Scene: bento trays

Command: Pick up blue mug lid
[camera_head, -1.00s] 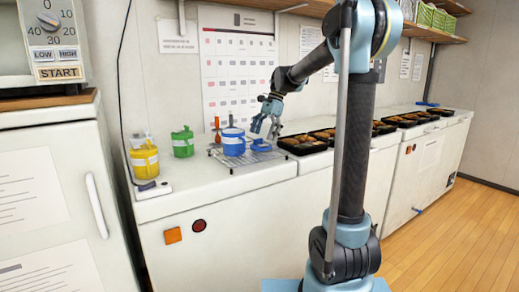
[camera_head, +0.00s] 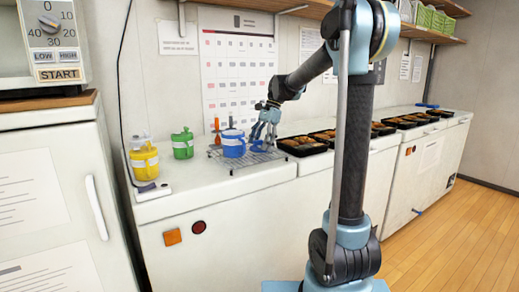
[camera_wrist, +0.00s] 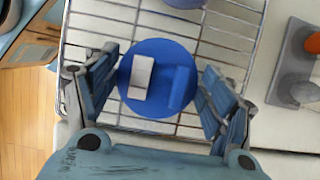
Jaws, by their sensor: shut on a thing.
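The blue mug lid (camera_wrist: 157,108) is round, with a raised blue handle and a white patch on top. It lies between the two fingers of my gripper (camera_wrist: 160,80), over the wire rack (camera_wrist: 215,45). The fingers are shut on opposite sides of its rim. In the head view my gripper (camera_head: 264,138) reaches down at the right part of the rack and mostly hides the lid. I cannot tell whether the lid touches the rack. The blue mug (camera_head: 233,150), with a white band, stands on the rack just left of my gripper.
A green mug (camera_head: 183,150) and a yellow mug (camera_head: 144,165) stand on the counter (camera_head: 205,180) at left. An orange-handled tool (camera_head: 217,128) is behind the blue mug. Food trays (camera_head: 301,151) line the counter to the right. A calendar hangs on the wall behind.

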